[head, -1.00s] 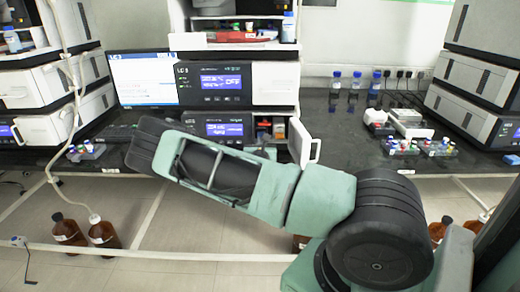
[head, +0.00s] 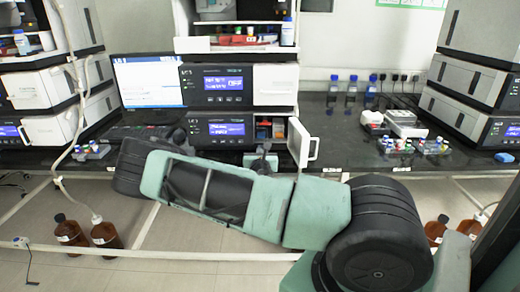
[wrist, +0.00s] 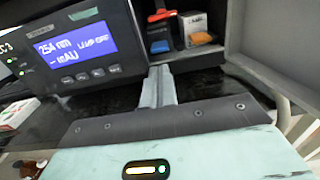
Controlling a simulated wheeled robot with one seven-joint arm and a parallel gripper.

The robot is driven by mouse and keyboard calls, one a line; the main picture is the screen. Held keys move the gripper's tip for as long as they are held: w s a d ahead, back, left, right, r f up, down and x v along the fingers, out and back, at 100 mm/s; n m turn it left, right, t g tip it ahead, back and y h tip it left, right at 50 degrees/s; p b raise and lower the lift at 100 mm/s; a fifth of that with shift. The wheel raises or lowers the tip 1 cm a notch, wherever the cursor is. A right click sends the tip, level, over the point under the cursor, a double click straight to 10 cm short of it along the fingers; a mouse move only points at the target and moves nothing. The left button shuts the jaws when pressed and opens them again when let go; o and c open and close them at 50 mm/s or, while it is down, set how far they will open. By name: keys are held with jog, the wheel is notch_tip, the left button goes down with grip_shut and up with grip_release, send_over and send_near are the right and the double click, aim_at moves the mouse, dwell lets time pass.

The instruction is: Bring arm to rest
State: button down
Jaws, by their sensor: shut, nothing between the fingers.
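My arm stretches across the front of the bench in the head view, its forearm over the bench edge. My gripper (wrist: 158,88) shows in the wrist view as two slim grey-green fingers pressed together with nothing between them. It points toward an open compartment (wrist: 187,60) of the instrument, in front of and a little below it. In the head view my forearm hides much of the wrist, and only a small part shows below the compartment (head: 270,129).
The compartment door (head: 300,143) stands open on its right. Small boxes (wrist: 194,28) sit inside. A monitor (head: 147,81) stands left of the instrument stack (head: 237,85). Vial racks (head: 427,146) and blue-capped bottles (head: 351,91) stand on the right. The bench (head: 335,140) is clear between door and racks.

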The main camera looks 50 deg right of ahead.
jog(key=v, duration=0.7)
jog(key=shift+b, duration=0.4)
jog(key=shift+s, duration=0.1)
